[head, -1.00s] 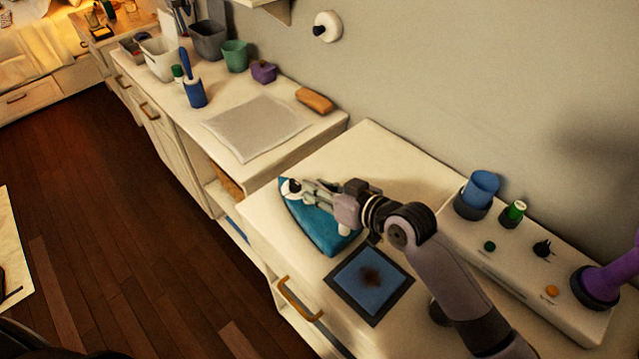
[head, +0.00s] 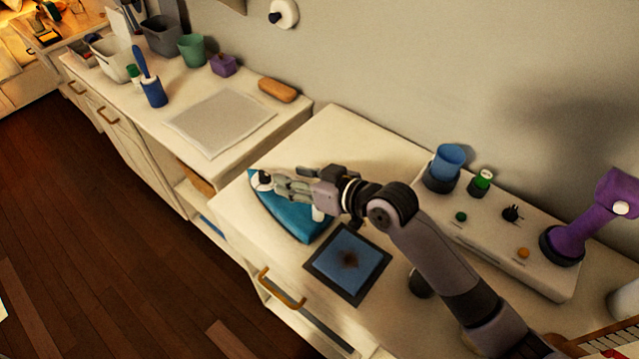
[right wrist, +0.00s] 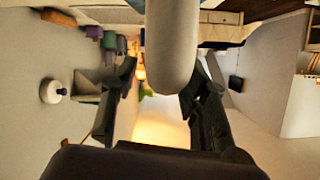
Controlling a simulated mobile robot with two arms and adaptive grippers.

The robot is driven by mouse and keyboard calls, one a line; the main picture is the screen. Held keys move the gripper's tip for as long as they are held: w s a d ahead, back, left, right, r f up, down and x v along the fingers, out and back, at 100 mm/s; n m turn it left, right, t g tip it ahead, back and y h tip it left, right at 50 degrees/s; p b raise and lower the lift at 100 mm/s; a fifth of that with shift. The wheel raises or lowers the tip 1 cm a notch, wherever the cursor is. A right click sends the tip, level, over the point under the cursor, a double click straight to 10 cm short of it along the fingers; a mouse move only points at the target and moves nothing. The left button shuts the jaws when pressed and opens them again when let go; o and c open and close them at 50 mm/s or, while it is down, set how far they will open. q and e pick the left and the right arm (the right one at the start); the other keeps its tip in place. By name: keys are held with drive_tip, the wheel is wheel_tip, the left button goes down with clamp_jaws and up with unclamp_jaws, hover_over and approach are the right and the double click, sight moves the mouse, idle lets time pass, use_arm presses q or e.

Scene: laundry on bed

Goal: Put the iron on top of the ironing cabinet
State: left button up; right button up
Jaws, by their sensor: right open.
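In the right wrist view a pale rounded bar (right wrist: 172,45), seemingly the handle, lies between the two spread dark fingers of the right gripper (right wrist: 160,110). The gripper is open and not closed on it. My left gripper is in neither view.
On the right of the cabinet is a raised panel (head: 490,245) with a blue cup (head: 449,163), knobs and a purple upright tool (head: 585,220). A lower counter (head: 275,128) at the left holds a grey mat (head: 222,122), brush and bins. Wall behind.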

drive_tip(key=b+v, duration=0.1)
drive_tip(key=v, duration=0.9)
drive_tip(key=shift+r, duration=0.1)
